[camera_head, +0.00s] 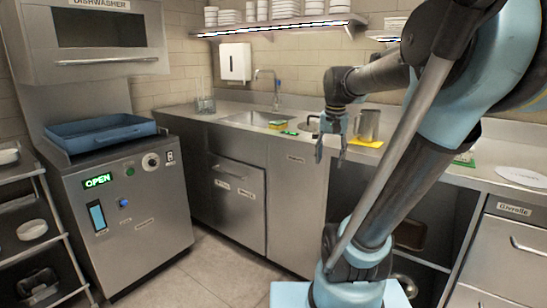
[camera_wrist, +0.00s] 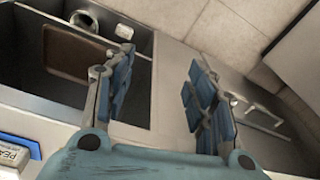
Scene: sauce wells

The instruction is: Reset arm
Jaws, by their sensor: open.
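My gripper (camera_head: 331,152) hangs in front of the counter's front edge in the head view, with its fingers pointing down. In the wrist view, the two blue-padded fingers of my gripper (camera_wrist: 163,85) are spread wide apart with nothing between them. My arm comes in from the right of the head view and bends over the counter toward the gripper.
A metal canister (camera_head: 367,125) stands on a yellow mat (camera_head: 366,143) just right of my gripper. The sink (camera_head: 250,118) lies behind left. A dishwasher (camera_head: 125,200) with a blue tray (camera_head: 101,133) stands at left. The floor (camera_head: 205,262) in front is clear.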

